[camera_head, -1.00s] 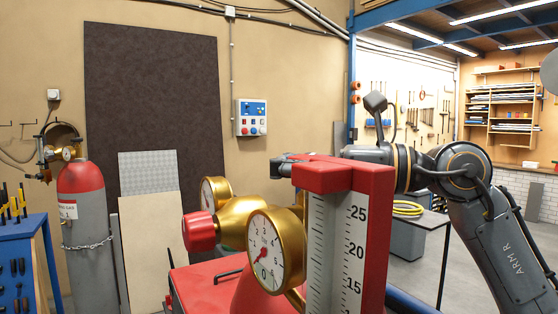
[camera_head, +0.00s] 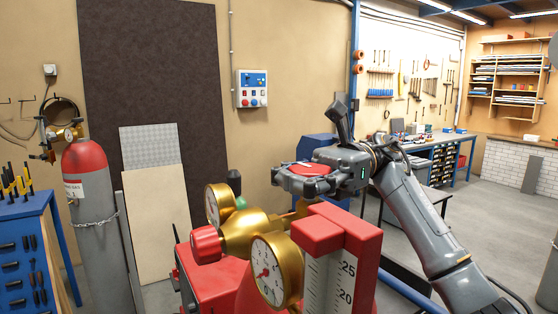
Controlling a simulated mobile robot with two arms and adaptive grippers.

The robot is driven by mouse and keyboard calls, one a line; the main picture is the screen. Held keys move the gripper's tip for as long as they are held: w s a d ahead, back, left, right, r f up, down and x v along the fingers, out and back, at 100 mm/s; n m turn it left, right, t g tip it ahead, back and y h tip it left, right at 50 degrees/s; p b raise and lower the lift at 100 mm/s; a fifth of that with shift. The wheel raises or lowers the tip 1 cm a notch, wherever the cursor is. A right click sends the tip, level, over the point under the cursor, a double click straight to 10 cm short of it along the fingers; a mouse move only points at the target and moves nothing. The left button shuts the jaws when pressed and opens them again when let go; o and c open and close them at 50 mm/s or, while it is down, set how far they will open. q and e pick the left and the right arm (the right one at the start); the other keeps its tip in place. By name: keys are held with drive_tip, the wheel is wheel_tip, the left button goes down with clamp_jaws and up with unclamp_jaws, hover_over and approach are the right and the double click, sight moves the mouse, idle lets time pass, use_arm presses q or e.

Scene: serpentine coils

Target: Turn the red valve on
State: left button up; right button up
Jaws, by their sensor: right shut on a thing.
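My right gripper (camera_head: 290,178) is in the middle of the head view, behind the red flow gauge, with its arm coming in from the right. It is shut on a round red valve (camera_head: 305,169), whose red top shows between the grey fingers. Much of the valve is hidden by the gripper. Below it, a brass fitting (camera_head: 298,213) joins the brass regulator (camera_head: 245,232), which has a red knob (camera_head: 206,244) on its left side. My left gripper is not in view.
Two round gauges, one at the front (camera_head: 268,271) and one behind (camera_head: 214,204), sit on the regulator. The red scaled gauge block (camera_head: 325,236) stands close in front of my right gripper. A red-topped gas cylinder (camera_head: 88,180) stands at the left. Open floor lies at the right.

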drive_tip(key=shift+s+d+r+n+g+h+p, duration=0.1)
drive_tip(key=shift+d+r+n+g+h+p, duration=0.05)
drive_tip(key=shift+n+g+h+p, duration=0.35)
drive_tip(key=shift+s+d+r+n+g+h+p, duration=0.15)
drive_tip(key=shift+n+g+h+p, duration=0.2)
drive_tip(key=shift+h, duration=0.25)
drive_tip(key=shift+f, duration=0.1)
idle(0.5)
